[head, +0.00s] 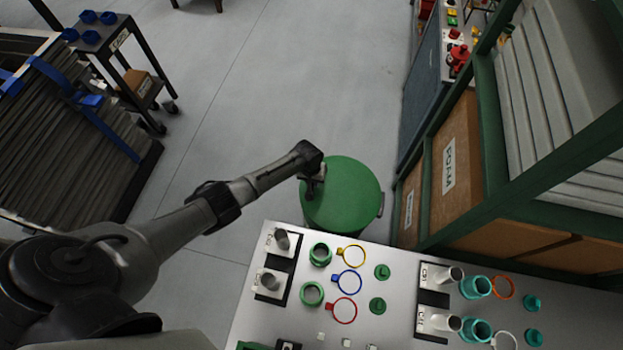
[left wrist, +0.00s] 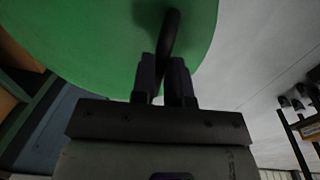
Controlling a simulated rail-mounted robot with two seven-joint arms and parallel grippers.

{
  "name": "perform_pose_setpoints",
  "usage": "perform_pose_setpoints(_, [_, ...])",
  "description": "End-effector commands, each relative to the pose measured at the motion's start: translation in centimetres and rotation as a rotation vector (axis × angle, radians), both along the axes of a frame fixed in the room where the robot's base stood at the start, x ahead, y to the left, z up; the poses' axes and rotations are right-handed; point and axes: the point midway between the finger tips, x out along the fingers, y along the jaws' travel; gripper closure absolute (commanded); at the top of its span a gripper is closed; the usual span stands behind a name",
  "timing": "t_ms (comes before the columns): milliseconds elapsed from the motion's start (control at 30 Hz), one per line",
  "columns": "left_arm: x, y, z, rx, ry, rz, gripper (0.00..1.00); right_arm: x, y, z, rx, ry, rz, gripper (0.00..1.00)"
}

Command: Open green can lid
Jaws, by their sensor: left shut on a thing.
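The green can (head: 338,228) stands on the floor behind the workbench panel, with its round green lid (head: 345,185) on top. The lid also fills the upper left of the left wrist view (left wrist: 90,50). My left gripper (head: 314,186) is at the left edge of the lid. In the left wrist view its fingers (left wrist: 166,80) are closed around a dark curved handle (left wrist: 171,35) at the lid's edge. Whether there is a gap between lid and can is hard to tell. My right gripper is not in view.
A light workbench (head: 390,255) with green and teal fittings, coloured rings and grey cylinders lies in front of the can. A green-framed rack (head: 490,130) with cardboard boxes (head: 450,170) stands close on the right. A dark cart (head: 105,40) is at upper left. Open floor (head: 270,80) lies beyond the can.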

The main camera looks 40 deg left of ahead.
Motion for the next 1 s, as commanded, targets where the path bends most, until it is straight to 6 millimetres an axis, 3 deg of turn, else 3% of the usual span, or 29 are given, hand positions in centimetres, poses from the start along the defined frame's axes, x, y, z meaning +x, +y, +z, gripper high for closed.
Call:
perform_pose_setpoints(33, [0.3,-0.5,1.9,0.022,0.012,-0.002,1.0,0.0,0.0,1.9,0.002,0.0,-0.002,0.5])
perform_pose_setpoints(100, [0.5,-0.9,3.2,0.063,0.033,-0.003,1.0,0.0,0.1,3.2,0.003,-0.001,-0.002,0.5])
perform_pose_setpoints(333, [1.5,-2.9,6.8,0.206,0.108,-0.002,1.0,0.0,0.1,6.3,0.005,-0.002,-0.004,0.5])
perform_pose_setpoints(633, [3.0,-5.6,10.3,0.369,0.192,-0.001,1.0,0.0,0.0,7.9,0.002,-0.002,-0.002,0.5])
perform_pose_setpoints(1000, [3.9,-7.5,12.0,0.361,0.187,-0.001,1.0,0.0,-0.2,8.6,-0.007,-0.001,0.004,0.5])
